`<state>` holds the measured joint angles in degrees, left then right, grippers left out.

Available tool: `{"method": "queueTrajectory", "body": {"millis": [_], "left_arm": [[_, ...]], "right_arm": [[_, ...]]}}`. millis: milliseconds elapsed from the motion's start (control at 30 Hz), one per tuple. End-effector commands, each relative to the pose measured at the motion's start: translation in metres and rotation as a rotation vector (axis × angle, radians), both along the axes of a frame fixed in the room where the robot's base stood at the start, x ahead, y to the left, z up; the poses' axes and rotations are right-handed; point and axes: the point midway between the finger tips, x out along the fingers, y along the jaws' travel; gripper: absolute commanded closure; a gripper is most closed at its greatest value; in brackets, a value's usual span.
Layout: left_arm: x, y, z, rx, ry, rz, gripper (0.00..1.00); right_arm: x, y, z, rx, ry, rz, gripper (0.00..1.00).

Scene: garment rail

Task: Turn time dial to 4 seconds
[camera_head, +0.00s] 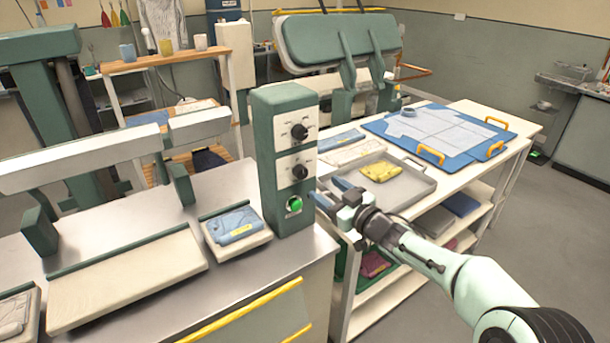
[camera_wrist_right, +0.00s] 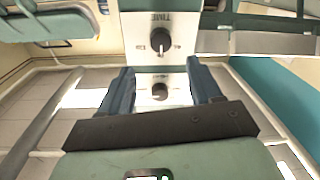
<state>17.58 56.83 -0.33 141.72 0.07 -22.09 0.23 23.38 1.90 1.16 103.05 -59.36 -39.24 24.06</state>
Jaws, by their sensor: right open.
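The green and white control box (camera_head: 285,160) stands on the counter's right end. It has an upper black dial (camera_head: 300,131), a lower black dial (camera_head: 299,171) and a green button (camera_head: 294,205). In the right wrist view, the upper dial (camera_wrist_right: 160,42) has a label that seems to read TIME; its pointer setting is too small to read. My right gripper (camera_head: 326,192) is open and just right of the box, apart from the dials. In the wrist view the lower dial (camera_wrist_right: 159,91) appears between its blue fingers. My left gripper is not in view.
A folded blue garment (camera_head: 233,226) lies on a small board left of the box. A grey tray (camera_head: 400,185) with a yellow cloth (camera_head: 381,171) and a blue folding board (camera_head: 440,132) lie on the table behind my right arm. A green press head (camera_head: 340,38) stands behind.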

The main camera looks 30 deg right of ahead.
Motion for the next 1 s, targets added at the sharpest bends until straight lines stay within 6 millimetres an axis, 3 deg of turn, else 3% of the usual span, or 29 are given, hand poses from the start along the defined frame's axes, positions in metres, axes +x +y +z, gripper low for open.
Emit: {"method": "queueTrajectory", "body": {"millis": [200,400,833,867,1000], "left_arm": [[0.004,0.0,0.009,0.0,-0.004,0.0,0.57],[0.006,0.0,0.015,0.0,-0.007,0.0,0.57],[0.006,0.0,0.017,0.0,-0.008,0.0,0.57],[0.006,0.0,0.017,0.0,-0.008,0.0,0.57],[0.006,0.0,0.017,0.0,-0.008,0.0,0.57]], "right_arm": [[0.048,0.008,0.001,0.002,0.0,0.003,0.36],[0.075,0.011,0.001,0.002,0.0,0.001,0.36],[0.085,0.013,0.0,0.002,0.0,0.0,0.36],[0.085,0.013,0.0,0.002,0.0,0.0,0.43],[0.085,0.013,0.0,0.002,0.0,0.0,0.88]]}}
